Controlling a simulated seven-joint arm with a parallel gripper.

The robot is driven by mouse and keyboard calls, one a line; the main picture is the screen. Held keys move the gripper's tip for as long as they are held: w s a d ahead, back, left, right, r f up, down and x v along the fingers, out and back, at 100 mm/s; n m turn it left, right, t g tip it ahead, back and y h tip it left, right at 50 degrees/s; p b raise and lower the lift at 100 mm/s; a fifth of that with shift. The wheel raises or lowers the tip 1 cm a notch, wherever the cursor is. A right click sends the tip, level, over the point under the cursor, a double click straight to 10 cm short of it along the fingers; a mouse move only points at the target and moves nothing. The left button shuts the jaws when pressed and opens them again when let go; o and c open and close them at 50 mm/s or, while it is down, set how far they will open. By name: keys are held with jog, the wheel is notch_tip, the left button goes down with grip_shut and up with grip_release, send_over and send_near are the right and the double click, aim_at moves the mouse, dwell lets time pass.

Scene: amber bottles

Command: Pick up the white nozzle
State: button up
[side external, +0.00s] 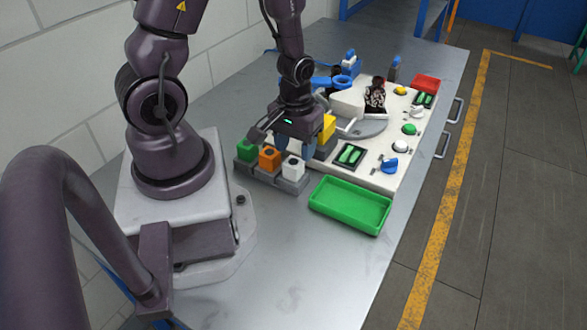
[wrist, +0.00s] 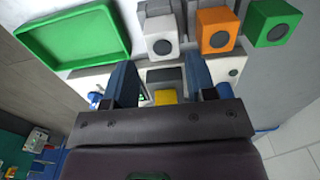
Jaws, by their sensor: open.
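A white block (side external: 293,167) with a dark round opening, the likely white nozzle, sits at the right end of a grey rack (side external: 270,179) in the side external view. In the wrist view the white block (wrist: 158,28) is at the top middle, just beyond the fingertips. My gripper (side external: 288,147) is above and behind the rack, pointing down, with its blue fingers apart and empty. In the wrist view the gripper (wrist: 160,76) shows both blue fingers with a gap between them. The fingers appear apart from the white block.
An orange block (side external: 269,158) and a green block (side external: 246,149) share the rack. A green tray (side external: 351,205) lies right of the rack. A yellow block (side external: 327,127) stands close behind my gripper. A white board (side external: 382,182) with several coloured parts lies beyond. The front table is clear.

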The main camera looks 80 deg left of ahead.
aim_at(294, 162)
jog(key=f, duration=0.3)
jog(key=shift+s+f, duration=0.2)
jog(key=shift+f, duration=0.95)
jog(key=c, duration=0.7)
jog(key=shift+r, duration=0.1)
